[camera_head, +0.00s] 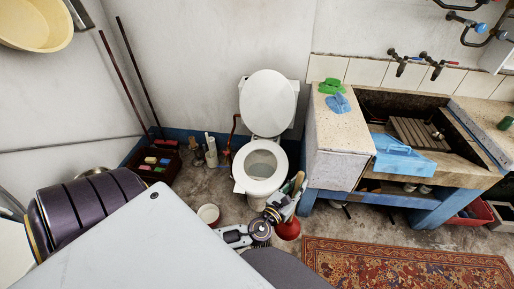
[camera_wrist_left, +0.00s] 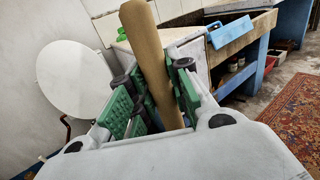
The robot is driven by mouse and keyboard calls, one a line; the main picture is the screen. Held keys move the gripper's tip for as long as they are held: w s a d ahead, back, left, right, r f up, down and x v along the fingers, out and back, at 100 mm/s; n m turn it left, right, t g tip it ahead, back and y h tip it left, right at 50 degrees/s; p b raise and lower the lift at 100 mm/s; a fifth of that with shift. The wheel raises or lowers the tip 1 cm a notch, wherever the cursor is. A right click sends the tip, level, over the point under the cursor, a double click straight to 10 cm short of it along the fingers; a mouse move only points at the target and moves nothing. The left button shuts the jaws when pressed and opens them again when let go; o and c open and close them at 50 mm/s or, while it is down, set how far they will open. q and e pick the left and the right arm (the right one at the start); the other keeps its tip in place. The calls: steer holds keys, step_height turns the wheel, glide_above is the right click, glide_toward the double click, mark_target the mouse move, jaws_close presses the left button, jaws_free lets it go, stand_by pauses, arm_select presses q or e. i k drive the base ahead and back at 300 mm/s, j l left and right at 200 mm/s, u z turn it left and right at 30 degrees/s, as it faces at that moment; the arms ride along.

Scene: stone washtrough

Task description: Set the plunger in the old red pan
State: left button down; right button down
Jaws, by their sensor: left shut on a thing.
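The plunger has a pale wooden handle and a red cup (camera_head: 288,229). My left gripper (camera_head: 285,202) is shut on the handle, in front of the toilet and to its right in the head view. In the left wrist view the handle (camera_wrist_left: 152,55) stands slightly tilted between the green finger pads. The cup is low, close to the floor; I cannot tell whether it touches. My right gripper is not in view.
The white toilet (camera_head: 262,165) stands behind the gripper. The stone washtrough (camera_head: 340,140) on blue legs is at the right. A dark red crate (camera_head: 155,163) with sponges sits at the back left. A patterned rug (camera_head: 405,265) covers the floor at front right.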

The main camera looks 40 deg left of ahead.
mark_target(210, 217)
steer(key=i+j+u, duration=0.2)
steer(key=u, duration=0.2)
steer(key=i+j+u, duration=0.2)
steer(key=u, duration=0.2)
steer(key=i+j+u, duration=0.25)
steer(key=u, duration=0.15)
